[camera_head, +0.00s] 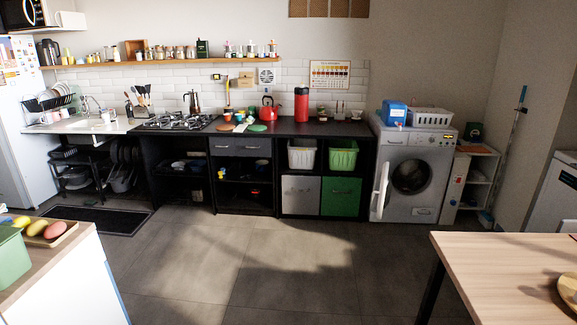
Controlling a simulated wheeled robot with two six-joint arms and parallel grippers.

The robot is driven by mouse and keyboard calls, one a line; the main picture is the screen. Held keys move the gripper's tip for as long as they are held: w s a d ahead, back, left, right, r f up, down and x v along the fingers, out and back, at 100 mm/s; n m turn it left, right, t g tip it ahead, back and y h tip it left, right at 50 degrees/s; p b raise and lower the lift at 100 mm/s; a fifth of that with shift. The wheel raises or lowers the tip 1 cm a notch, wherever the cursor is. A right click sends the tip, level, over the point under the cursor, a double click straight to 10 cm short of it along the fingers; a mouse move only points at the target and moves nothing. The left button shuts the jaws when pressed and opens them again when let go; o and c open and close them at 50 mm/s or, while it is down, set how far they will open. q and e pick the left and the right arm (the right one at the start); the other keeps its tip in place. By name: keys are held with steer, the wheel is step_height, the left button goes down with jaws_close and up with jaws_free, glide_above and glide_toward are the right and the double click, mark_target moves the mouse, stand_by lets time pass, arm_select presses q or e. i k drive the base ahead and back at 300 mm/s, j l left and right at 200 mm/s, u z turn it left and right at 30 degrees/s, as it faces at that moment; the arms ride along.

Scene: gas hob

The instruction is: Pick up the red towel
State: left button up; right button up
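I cannot make out a red towel anywhere in the head view. The red things I see are a red kettle (269,112) and a tall red cylinder (301,106) on the dark worktop. A small red item (255,193) lies on a lower shelf, too small to identify. Neither of my grippers shows in this view.
A gas hob (181,122) is left of the kettle, beside a sink (97,125). A washing machine (412,172) with its door open stands right. A wooden table (510,262) and a counter with a fruit tray (57,241) flank the clear floor (250,260).

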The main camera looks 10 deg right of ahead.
mark_target(403, 186)
steer(key=i+l+z, duration=0.25)
steer(key=i, duration=0.15)
steer(key=i+z, duration=0.3)
steer(key=i+j, duration=0.1)
steer(key=i, duration=0.8)
steer(key=i+z, duration=0.1)
steer(key=i, duration=0.8)
steer(key=i+l+z, duration=0.1)
steer(key=i+z, duration=0.4)
steer(key=i, duration=0.35)
steer(key=i+j+z, duration=0.2)
steer(key=i+z, duration=0.25)
steer(key=i, duration=0.35)
steer(key=i+l+u, duration=0.2)
steer(key=u, duration=0.15)
steer(key=i+l+u, duration=0.2)
steer(key=u, duration=0.15)
steer(key=i+l, duration=0.15)
steer(key=l, duration=0.2)
steer(key=i+l+u, duration=0.1)
steer(key=l, duration=0.25)
steer(key=i+l+u, duration=0.1)
steer(key=i+l, duration=0.3)
steer(key=l, duration=0.3)
steer(key=i+l+u, duration=0.1)
steer(key=l, duration=0.25)
steer(key=i+l, duration=0.15)
steer(key=l, duration=0.25)
steer(key=i+l+u, duration=0.15)
steer(key=l, duration=0.2)
